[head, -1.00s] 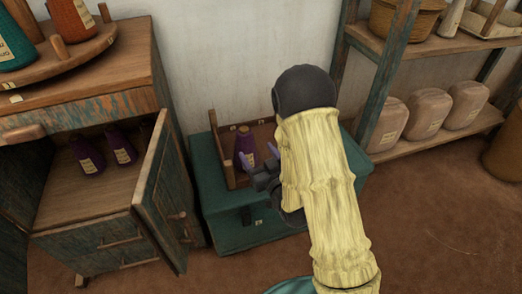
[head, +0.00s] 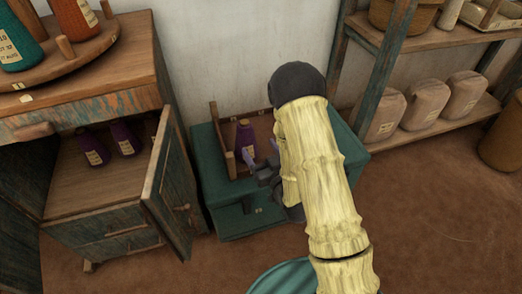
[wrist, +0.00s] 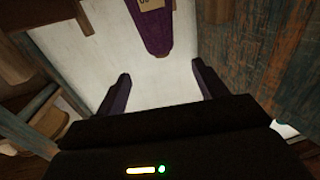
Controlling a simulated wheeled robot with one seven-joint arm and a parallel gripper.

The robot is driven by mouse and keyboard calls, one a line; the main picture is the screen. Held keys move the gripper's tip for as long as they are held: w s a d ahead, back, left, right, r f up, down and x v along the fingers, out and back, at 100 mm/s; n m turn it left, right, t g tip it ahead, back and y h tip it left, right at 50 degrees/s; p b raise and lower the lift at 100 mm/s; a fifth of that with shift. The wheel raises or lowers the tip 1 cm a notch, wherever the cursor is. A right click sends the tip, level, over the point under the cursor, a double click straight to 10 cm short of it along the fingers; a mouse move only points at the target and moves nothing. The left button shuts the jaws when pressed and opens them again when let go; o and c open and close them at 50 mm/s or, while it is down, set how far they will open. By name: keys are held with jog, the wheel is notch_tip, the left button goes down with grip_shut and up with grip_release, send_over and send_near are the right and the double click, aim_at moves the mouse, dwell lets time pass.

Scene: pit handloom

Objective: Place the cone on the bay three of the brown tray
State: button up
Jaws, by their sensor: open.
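A purple cone with a pale label (head: 244,138) stands upright in the brown wooden tray (head: 213,116), which sits on a green chest. My gripper (head: 261,154) is open, just in front and to the right of the cone, with nothing between its fingers. In the wrist view the cone (wrist: 155,28) shows beyond the open fingertips (wrist: 164,84), apart from them. My arm hides the tray's right part, so I cannot tell which bay the cone stands in.
An open cabinet (head: 95,185) at left holds several purple cones (head: 122,138), its door (head: 172,185) swung out close to the chest (head: 215,205). A round rack (head: 75,62) with teal and orange cones stands on top. Shelves (head: 440,125) with sacks are at right.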

jog(key=shift+w, duration=0.1)
jog(key=s+d+r+m+g+h, duration=0.1)
jog(key=s+d+m+g+h, duration=0.1)
jog(key=d+g+h, duration=0.5)
jog(key=s+d+r+m+g, duration=0.1)
jog(key=s+d+r+g, duration=0.1)
jog(key=s, duration=0.5)
jog(key=s+d+r+m+g, duration=0.1)
jog(key=s+d+r+g, duration=0.2)
jog(key=s, duration=0.4)
jog(key=shift+s+d+m+g, duration=0.2)
jog(key=shift+d+m+g, duration=0.25)
jog(key=shift+g, duration=0.45)
